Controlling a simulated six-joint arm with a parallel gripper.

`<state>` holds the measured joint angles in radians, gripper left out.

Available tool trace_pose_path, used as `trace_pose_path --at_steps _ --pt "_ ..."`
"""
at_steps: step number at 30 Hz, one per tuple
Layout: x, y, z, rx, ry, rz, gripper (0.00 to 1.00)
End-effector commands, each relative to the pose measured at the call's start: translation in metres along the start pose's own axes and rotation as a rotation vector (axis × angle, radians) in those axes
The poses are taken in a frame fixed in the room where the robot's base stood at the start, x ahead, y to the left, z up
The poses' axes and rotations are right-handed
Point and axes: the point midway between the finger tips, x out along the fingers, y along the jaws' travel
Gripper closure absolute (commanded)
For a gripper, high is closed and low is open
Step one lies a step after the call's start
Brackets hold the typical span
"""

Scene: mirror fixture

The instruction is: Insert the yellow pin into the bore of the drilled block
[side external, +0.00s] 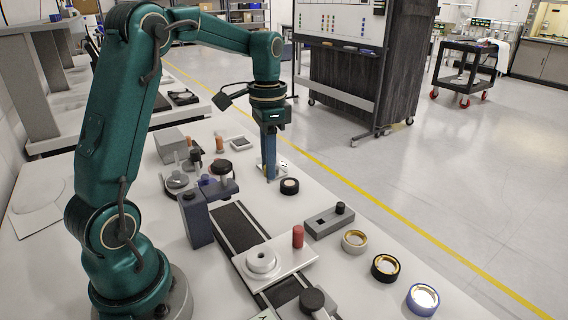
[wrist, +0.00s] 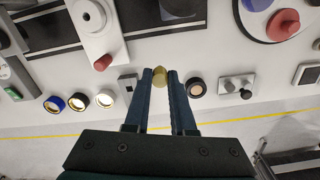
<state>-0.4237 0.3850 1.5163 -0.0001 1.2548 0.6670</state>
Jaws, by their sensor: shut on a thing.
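My gripper (side external: 271,172) points down above the table, with its blue fingers close together. In the wrist view, its fingertips (wrist: 160,78) are shut on the yellow pin (wrist: 160,75). The pin's rounded yellow face shows between them; I cannot make the pin out in the side view. A grey block with a black knob on it (side external: 322,223) looks like the drilled block. It lies to the right of and nearer than my gripper in the side view, and left of the fingertips in the wrist view (wrist: 126,84). The pin is apart from it. I cannot see the bore clearly.
A black ring (side external: 289,186) sits near my fingertips. Silver (side external: 354,241), black (side external: 385,268) and blue (side external: 422,299) rings line the table's edge. A red cylinder (side external: 298,237) stands upright on a white plate. A dark rail (side external: 238,228) crosses the table. Several knobbed fixtures stand behind.

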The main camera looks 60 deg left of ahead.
Motion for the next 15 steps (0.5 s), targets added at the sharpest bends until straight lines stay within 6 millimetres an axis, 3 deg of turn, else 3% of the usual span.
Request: trace_pose_path --at_steps 9,15 --pt "0.011 0.084 0.035 0.277 -0.01 0.003 1.0" --pt "0.012 0.119 0.056 0.4 -0.004 -0.002 1.0"
